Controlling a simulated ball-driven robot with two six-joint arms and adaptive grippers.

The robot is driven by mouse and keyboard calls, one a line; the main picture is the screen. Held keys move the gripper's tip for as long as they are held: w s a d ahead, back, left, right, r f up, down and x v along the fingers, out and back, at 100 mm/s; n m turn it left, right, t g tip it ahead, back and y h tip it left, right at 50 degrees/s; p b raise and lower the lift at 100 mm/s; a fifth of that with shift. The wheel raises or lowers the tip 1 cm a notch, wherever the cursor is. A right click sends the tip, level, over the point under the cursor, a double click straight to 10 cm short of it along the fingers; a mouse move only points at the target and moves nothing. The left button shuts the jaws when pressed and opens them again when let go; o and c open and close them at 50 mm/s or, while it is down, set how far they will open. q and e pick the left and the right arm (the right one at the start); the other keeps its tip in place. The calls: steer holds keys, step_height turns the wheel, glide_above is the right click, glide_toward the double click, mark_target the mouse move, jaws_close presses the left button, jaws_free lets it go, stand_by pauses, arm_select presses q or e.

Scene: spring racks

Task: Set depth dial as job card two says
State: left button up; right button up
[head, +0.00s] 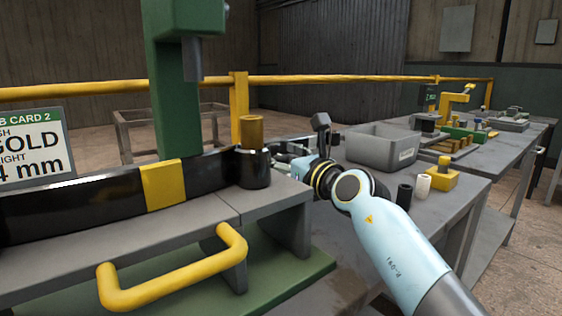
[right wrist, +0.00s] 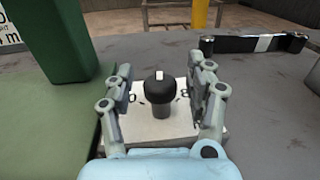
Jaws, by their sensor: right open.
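The job card (head: 32,147) stands at the left in the head view and is cut off by the edge. It reads "B CARD 2", "GOLD" and "4 mm". In the right wrist view a black dial knob (right wrist: 160,92) with a white mark on top stands on a white lettered plate (right wrist: 145,129). The white mark faces away from me. My right gripper (right wrist: 161,76) is open, with one finger on each side of the knob and gaps visible. In the head view the right gripper (head: 292,150) is partly hidden behind a black post. My left gripper is not in view.
A green press column (head: 172,100) rises at the left. The black post with a gold top (head: 252,160) and a yellow handle (head: 175,272) are in front. A grey bin (head: 380,147), small cylinders and a yellow block (head: 440,181) stand on the bench to the right.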

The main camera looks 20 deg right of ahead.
steer(key=shift+c, duration=0.4)
jaws_close()
steer(key=shift+w+f+y+b, duration=0.1)
steer(key=shift+f+y+b, duration=0.1)
steer(key=shift+y+b, duration=0.15)
steer(key=shift+n+y+b, duration=0.45)
steer(key=shift+n+y, duration=0.1)
steer(key=shift+n, duration=0.05)
steer(key=shift+o, duration=0.4)
jaws_free()
steer(key=shift+r, duration=0.15)
steer(key=shift+s, duration=0.2)
